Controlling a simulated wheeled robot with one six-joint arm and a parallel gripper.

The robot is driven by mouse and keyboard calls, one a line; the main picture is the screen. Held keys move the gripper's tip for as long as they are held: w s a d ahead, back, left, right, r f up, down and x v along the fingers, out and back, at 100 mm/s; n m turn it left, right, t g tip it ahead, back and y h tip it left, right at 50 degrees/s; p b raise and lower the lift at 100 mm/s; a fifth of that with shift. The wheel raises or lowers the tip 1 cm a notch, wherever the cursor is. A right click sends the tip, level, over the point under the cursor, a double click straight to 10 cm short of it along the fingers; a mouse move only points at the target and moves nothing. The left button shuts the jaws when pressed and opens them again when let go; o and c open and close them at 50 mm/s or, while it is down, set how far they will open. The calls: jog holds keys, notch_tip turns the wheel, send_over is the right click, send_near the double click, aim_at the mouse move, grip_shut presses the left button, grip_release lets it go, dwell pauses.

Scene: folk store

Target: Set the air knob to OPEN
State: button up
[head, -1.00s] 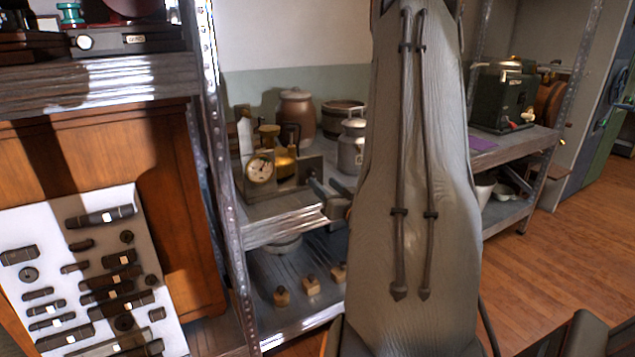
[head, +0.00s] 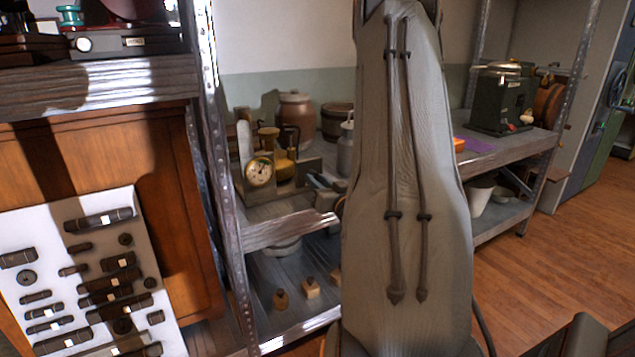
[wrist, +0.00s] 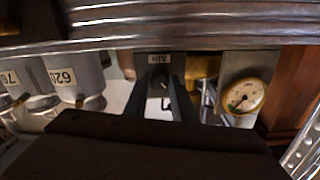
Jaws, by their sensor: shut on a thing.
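The air knob (wrist: 159,77) is a small dark part below an upside-down AIR label (wrist: 159,58) in the wrist view. My gripper (wrist: 161,90) has its two dark fingers on either side of it and is shut on it. The fingers hide much of the knob, and its setting cannot be read. A round brass gauge (wrist: 243,97) sits right of my gripper in the wrist view; in the head view the gauge (head: 259,172) is on a metal unit on the shelf. My gripper (head: 322,182) shows partly at the right of that unit.
The grey metal shelf (head: 283,232) has a thick front edge. A brown crock (head: 296,112) and a metal can (head: 346,150) stand behind the unit. Numbered canisters (wrist: 75,80) are left in the wrist view. A white board of tools (head: 80,225) leans at left. My arm hides the shelf's middle.

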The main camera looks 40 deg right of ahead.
jog(key=shift+m+p, duration=0.3)
jog(key=m+p, duration=0.4)
jog(key=shift+r, duration=0.15)
jog(key=m+p, duration=0.3)
jog(key=m, duration=0.1)
jog(key=shift+m, duration=0.3)
jog(key=m+p, duration=0.3)
jog(key=m, duration=0.1)
jog(key=shift+r+y, duration=0.1)
jog(key=shift+y, duration=0.3)
jog(key=shift+m+p, duration=1.25)
jog(key=shift+m, duration=0.85)
jog(key=shift+g, duration=0.3)
jog(key=o, duration=1.1)
jog(key=shift+c, duration=0.2)
